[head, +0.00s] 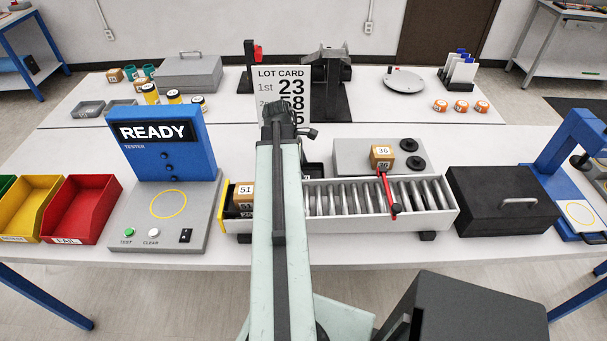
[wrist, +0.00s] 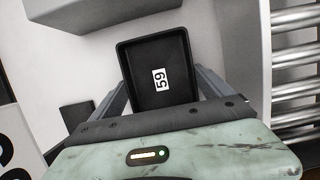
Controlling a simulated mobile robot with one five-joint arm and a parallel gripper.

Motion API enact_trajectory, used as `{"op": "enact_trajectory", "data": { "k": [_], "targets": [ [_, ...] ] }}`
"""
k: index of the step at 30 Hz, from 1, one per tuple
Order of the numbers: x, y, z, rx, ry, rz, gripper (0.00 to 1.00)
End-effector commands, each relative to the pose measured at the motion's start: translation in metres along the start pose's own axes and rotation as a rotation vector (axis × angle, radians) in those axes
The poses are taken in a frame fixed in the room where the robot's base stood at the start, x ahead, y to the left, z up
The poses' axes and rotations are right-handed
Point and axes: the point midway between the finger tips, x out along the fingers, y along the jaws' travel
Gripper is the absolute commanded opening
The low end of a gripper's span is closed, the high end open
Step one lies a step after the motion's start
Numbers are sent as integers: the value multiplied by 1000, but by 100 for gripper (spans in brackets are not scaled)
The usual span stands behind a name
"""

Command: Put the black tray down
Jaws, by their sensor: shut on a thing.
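The black tray (wrist: 154,51) is a small shallow tray with a raised rim and a white label reading 59. In the wrist view it sits between the two fingers of my gripper (wrist: 163,92), which is shut on it. The tray looks level, with the white table surface below; I cannot tell whether it touches the table. In the head view my arm hides the gripper and most of the tray; a dark edge shows just right of the arm, behind the conveyor.
The roller conveyor (head: 345,225) lies in front, with box 51 (head: 244,190) at its left end. The lot card (head: 280,90) stands behind, the blue tester (head: 190,150) left, a black case (head: 500,205) right.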

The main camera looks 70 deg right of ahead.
Motion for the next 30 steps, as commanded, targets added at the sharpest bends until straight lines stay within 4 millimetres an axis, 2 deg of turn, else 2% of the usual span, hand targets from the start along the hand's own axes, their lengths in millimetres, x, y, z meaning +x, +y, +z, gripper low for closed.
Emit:
{"op": "enact_trajectory", "data": {
  "k": [4, 5, 6, 17, 23, 30],
  "targets": [
    [4, 0, -1, 0, 0, 0, 49],
    [3, 0, -1, 0, 0, 0, 96],
    [2, 0, -1, 0, 0, 0, 100],
    [-4, 0, 1, 0, 0, 0, 100],
    [-35, 0, 3, -1, 0, 0, 100],
    [-93, 0, 4, -1, 0, 0, 100]
  ]
}}
